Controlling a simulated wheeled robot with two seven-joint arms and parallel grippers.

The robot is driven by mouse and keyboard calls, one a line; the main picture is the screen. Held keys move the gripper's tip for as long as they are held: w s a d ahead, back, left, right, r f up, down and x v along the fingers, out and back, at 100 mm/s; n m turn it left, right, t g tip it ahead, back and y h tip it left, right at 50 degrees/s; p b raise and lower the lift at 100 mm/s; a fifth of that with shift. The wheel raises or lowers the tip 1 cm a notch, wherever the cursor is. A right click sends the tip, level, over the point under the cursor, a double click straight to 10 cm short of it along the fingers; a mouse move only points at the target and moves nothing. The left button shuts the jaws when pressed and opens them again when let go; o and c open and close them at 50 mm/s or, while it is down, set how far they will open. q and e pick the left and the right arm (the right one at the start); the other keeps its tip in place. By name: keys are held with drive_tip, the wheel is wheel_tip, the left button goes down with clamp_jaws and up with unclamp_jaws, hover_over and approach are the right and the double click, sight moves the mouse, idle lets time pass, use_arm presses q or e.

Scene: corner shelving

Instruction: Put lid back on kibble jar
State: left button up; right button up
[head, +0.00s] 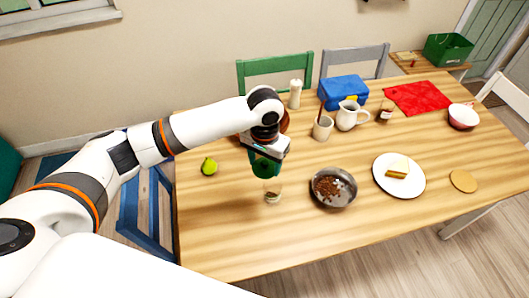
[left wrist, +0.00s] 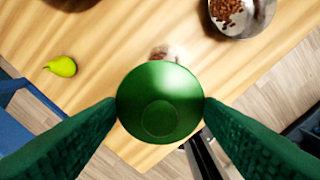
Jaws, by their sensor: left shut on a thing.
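The kibble jar (head: 272,192) is a small clear glass jar standing on the table near its front left part, with a little brown content low inside. My left gripper (head: 266,168) is above it, pointing down. In the left wrist view its two green fingers are shut on the round, shiny green lid (left wrist: 160,100). The lid appears held above the jar; the exact gap is hard to tell. In the left wrist view, part of the jar (left wrist: 172,53) shows blurred past the lid's upper edge, the rest hidden. My right gripper is not in view.
A metal bowl of kibble (head: 345,198) stands just right of the jar. A green pear (head: 209,167) lies to the left. A plate with a sandwich (head: 382,182), a mug (head: 322,132) and a white pitcher (head: 347,120) stand farther off. The front left tabletop is clear.

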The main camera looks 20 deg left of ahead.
sight(273, 166)
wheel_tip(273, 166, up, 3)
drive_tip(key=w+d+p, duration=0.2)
use_arm(q)
drive_tip(key=shift+m, duration=0.9)
drive_tip(key=w+f, duration=0.1)
drive_tip(key=f, duration=0.1)
drive_tip(key=w+f, duration=0.1)
drive_tip(key=f, duration=0.1)
drive_tip(key=w+d+f, duration=0.1)
drive_tip(key=shift+w+d+f+b, duration=0.1)
drive_tip(key=shift+w+f+b, duration=0.1)
drive_tip(key=shift+f+b, duration=0.2)
wheel_tip(273, 166, down, 6)
drive_tip(key=b, duration=0.5)
drive_tip(key=shift+r, duration=0.1)
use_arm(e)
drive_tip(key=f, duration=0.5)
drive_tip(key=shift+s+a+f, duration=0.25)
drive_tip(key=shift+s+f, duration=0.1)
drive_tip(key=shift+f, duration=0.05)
use_arm(q)
drive_tip(key=shift+p, duration=0.5)
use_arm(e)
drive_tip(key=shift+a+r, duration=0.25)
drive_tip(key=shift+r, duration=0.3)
use_arm(q)
drive_tip(key=shift+p, duration=0.5)
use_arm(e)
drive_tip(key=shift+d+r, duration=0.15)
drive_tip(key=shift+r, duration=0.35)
